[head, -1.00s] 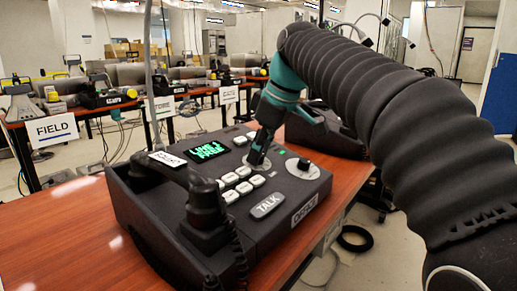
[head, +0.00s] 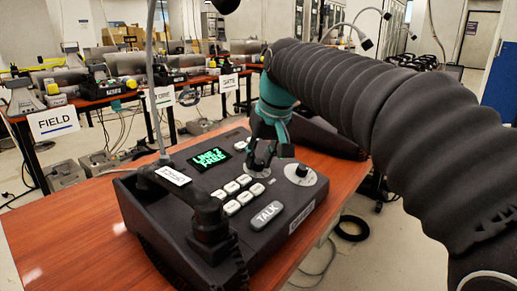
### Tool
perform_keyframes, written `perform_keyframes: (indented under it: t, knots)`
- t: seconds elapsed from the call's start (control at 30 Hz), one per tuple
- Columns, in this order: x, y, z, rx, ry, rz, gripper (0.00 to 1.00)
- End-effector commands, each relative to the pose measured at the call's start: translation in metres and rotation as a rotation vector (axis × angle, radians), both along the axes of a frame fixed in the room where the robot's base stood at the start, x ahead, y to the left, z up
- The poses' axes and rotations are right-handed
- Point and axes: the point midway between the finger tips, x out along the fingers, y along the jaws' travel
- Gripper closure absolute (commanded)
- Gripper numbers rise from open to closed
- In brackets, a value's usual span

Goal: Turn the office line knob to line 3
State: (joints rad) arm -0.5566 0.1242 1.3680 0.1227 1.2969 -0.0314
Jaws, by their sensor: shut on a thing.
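The office phone (head: 285,238) is a dark desk console on the red-brown table. Its green display (head: 210,159) reads what looks like LINE 2 FREE. My gripper (head: 260,163) points down at the console's back right and is shut on the left knob. The knob itself is mostly hidden by the fingers; its pale round dial plate (head: 256,173) shows around them. A second dark knob (head: 302,169) on a pale disc sits uncovered to the right. The white buttons (head: 238,193) and the TALK button (head: 267,215) lie in front of the gripper.
A handset (head: 207,215) with a coiled cord rests on the console's left side. A thin grey post (head: 151,80) rises behind it. Another dark device (head: 325,138) stands behind my arm. The table (head: 75,240) is bare at left.

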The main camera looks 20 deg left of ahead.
Motion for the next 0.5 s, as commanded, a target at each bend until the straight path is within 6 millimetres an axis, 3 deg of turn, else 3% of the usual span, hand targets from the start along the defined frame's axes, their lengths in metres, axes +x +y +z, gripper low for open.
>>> perform_keyframes:
  t: [0.5]
  knots:
    - [0.0015, -0.0004, 0.0009, 0.041, 0.092, -0.399, 1.0]
